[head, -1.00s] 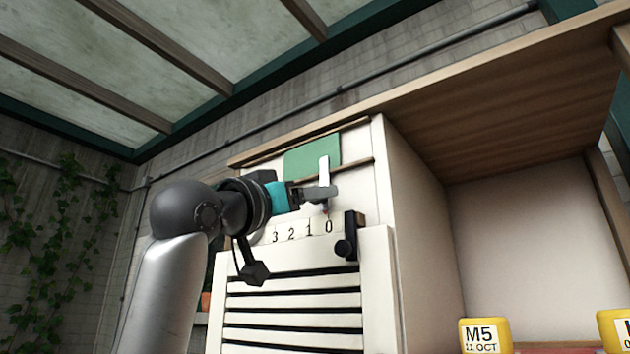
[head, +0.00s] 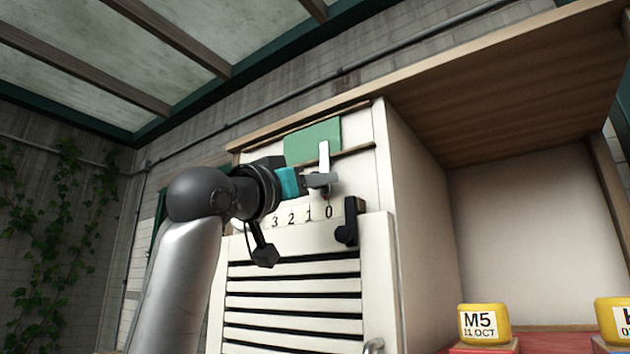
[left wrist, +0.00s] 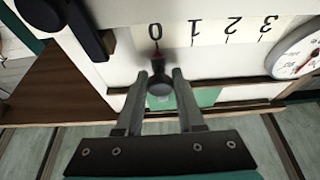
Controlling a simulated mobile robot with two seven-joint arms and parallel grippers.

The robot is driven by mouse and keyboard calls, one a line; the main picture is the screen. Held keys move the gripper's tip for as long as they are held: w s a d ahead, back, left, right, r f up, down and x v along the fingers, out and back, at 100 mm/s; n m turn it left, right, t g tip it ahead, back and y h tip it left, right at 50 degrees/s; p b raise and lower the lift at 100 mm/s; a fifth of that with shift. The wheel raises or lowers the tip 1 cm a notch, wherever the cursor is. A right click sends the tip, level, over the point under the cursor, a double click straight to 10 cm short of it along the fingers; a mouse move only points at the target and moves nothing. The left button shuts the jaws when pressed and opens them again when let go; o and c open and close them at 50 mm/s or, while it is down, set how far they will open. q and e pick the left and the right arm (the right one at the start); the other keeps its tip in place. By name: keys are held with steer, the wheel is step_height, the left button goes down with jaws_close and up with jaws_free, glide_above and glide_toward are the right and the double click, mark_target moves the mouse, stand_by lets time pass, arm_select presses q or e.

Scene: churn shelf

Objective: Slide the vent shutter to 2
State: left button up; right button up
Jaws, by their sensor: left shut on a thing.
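The vent shutter's green panel (head: 312,141) shows high on the white cabinet front in the head view. A white upright bar (head: 324,155) stands at its right end. The number scale (head: 302,217) below reads 3, 2, 1, 0 from left to right. In the left wrist view a dark round knob (left wrist: 160,88) with a red pointer tip stands at the 0 (left wrist: 155,31). My left gripper (head: 321,181) is shut on this knob, with one finger on each side. In the head view the gripper hides the knob. My right gripper is not in view.
A black latch (head: 348,222) sticks out just right of the 0. A slatted white panel (head: 293,290) lies below the scale. A round dial (left wrist: 298,55) sits beyond the 3. Yellow labelled boxes (head: 485,323) stand at the lower right.

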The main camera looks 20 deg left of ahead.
arm_select(q)
jaws_close()
stand_by(0.8)
